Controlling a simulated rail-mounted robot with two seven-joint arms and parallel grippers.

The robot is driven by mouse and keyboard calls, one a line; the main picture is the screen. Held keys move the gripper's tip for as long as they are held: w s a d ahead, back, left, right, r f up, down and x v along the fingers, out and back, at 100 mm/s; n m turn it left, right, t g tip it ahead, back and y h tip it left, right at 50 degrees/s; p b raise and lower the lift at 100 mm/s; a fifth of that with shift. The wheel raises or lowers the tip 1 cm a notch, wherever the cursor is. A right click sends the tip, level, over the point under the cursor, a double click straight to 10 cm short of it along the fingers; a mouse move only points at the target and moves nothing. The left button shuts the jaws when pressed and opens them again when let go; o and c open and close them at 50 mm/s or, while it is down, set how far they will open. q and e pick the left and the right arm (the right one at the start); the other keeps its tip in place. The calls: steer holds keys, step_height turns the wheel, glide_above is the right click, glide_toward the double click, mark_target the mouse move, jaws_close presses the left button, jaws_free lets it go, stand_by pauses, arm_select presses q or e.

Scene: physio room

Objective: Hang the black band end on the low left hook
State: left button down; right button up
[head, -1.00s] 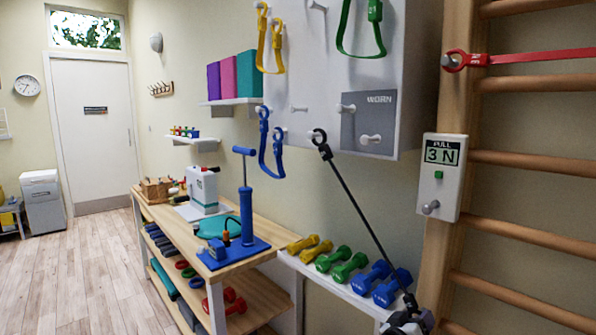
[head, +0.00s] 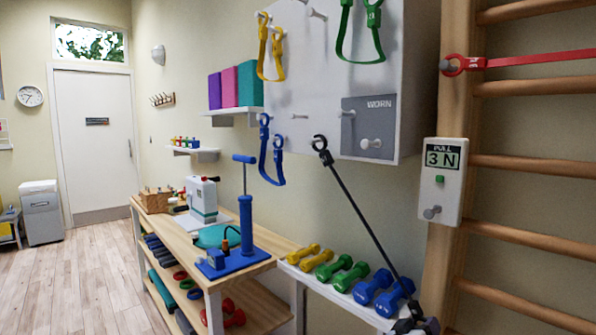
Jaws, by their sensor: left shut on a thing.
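The black band (head: 357,211) is a straight dark length running slantwise from the lower right up to the peg board (head: 325,60). My left gripper (head: 410,323) is shut on the band's lower end at the bottom edge of the head view, partly cut off. My right gripper is not in view.
A blue band (head: 279,165) hangs left of the black ring, and yellow (head: 262,55) and green (head: 375,40) bands hang above. A WORN panel (head: 368,128) with pegs is to the right. Dumbbells (head: 345,275) line the shelf below. Wall bars (head: 530,235) stand at right.

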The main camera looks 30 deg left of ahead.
arm_select(q)
steer(key=shift+a+r, duration=0.1)
steer(key=shift+a, duration=0.05)
stand_by(0.7)
steer(key=c, duration=0.8)
jaws_free()
steer(key=o, duration=0.6)
steer(key=shift+r, duration=0.15)
steer(key=shift+p, duration=0.3)
